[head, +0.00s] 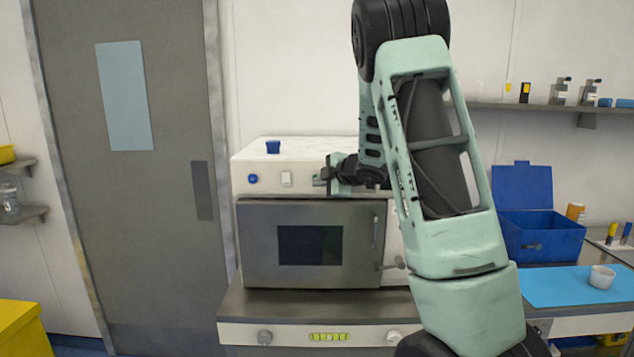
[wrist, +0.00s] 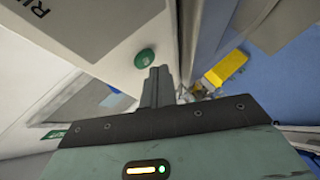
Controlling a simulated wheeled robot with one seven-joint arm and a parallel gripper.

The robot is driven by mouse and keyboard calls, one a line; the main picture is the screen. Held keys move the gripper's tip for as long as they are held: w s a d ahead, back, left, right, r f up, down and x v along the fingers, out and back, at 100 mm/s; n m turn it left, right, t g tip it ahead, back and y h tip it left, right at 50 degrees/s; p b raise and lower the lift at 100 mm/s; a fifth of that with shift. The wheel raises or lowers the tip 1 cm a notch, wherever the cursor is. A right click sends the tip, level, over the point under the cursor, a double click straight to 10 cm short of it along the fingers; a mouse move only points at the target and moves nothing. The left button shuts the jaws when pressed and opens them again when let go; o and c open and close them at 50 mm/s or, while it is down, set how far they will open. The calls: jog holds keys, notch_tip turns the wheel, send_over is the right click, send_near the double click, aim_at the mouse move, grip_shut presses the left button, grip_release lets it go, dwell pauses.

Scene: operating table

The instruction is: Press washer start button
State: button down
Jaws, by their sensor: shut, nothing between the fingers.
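The washer (head: 258,245) is a white and grey box with a dark door window, standing on a counter unit. Its upper white panel carries a round blue button (head: 252,179) and a pale switch (head: 287,180). My gripper (head: 322,179) is in front of this panel, right of the switch, with its fingers together and empty. In the wrist view a round green button (wrist: 145,58) sits on a pale surface just beyond and left of my fingertips (wrist: 160,70). I cannot tell whether they touch it. No green button shows in the head view.
An open blue box (head: 540,235) and a white cup (head: 602,276) on a blue mat (head: 560,288) are at right. A grey door (head: 150,220) is at left.

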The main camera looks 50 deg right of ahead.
jog(key=shift+s+a, duration=0.2)
jog(key=s+a+b, duration=0.1)
jog(key=s+a, duration=0.2)
jog(key=shift+a, duration=0.35)
dwell(0.3)
dwell(0.8)
jog(key=w+a+f+m+g+y+b, duration=0.1)
jog(key=w+a+f, duration=0.1)
jog(key=a, duration=0.6)
jog(key=w+a+f+m+g+b, duration=0.1)
jog(key=w+a+f+m+b, duration=0.1)
jog(key=a, duration=0.5)
jog(key=s+a+f+m+g+y+b, duration=0.1)
jog(key=s+a+f+g, duration=0.15)
jog(key=a, duration=0.55)
jog(key=s+a+f+g, duration=0.1)
jog(key=s+a+f, duration=0.25)
jog(key=a, duration=0.55)
jog(key=s+a+f+g, duration=0.2)
jog(key=s+a, duration=0.3)
jog(key=s, duration=0.4)
jog(key=s+a+f+g+b, duration=0.1)
jog(key=s+a+f+g, duration=0.1)
jog(key=s+a, duration=0.3)
jog(key=s+a+f+g+b, duration=0.1)
jog(key=s+a, duration=0.5)
jog(key=s, duration=0.6)
jog(key=shift+s+f+m+g+y, duration=0.35)
jog(key=shift+f+g, duration=0.4)
jog(key=shift+g, duration=0.4)
